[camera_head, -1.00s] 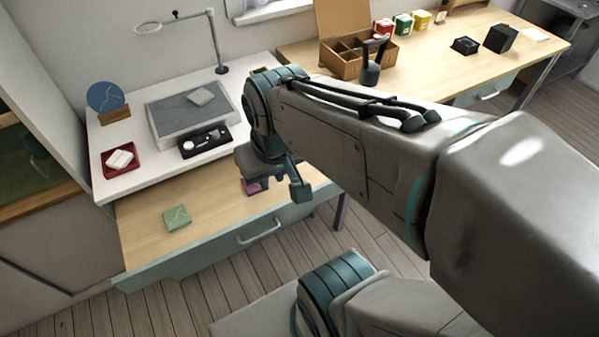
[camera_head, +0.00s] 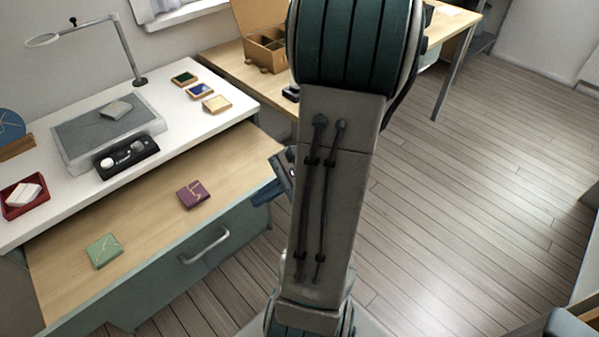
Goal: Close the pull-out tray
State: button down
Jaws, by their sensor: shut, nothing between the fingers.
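The pull-out tray (camera_head: 150,222) stands out from under the white worktop, its pale wood surface exposed. Its grey-green front carries a light bar handle (camera_head: 205,245). A green tile with a gold seam (camera_head: 103,250) and a purple tile with a gold seam (camera_head: 193,194) lie flat on the tray. My gripper (camera_head: 266,191) shows only in part at the tray's right end, mostly hidden behind my upright arm. It is shut and empty, to the right of the handle and above it in the picture. Whether it touches the tray cannot be told.
The white worktop (camera_head: 190,128) holds a grey mat (camera_head: 85,133), a black tool tray (camera_head: 125,157), a red tray (camera_head: 22,205), a lamp (camera_head: 130,60) and several small coloured boxes. A wooden table (camera_head: 225,62) with a compartment box stands behind. Open floor (camera_head: 450,200) lies right.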

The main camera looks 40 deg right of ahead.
jog(key=s+d+f+m+t+h+b, duration=0.45)
jog(key=d+f+m+t, duration=0.2)
jog(key=d+m, duration=0.35)
jog(key=s+d+f+m+t+h+b, duration=0.4)
jog(key=d+f+m+t+h, duration=0.3)
jog(key=d, duration=0.4)
jog(key=w+f+y+b, duration=0.1)
jog(key=w, duration=1.3)
jog(key=shift+d+g, duration=0.25)
jog(key=shift+g, duration=0.2)
jog(key=shift+y, duration=0.25)
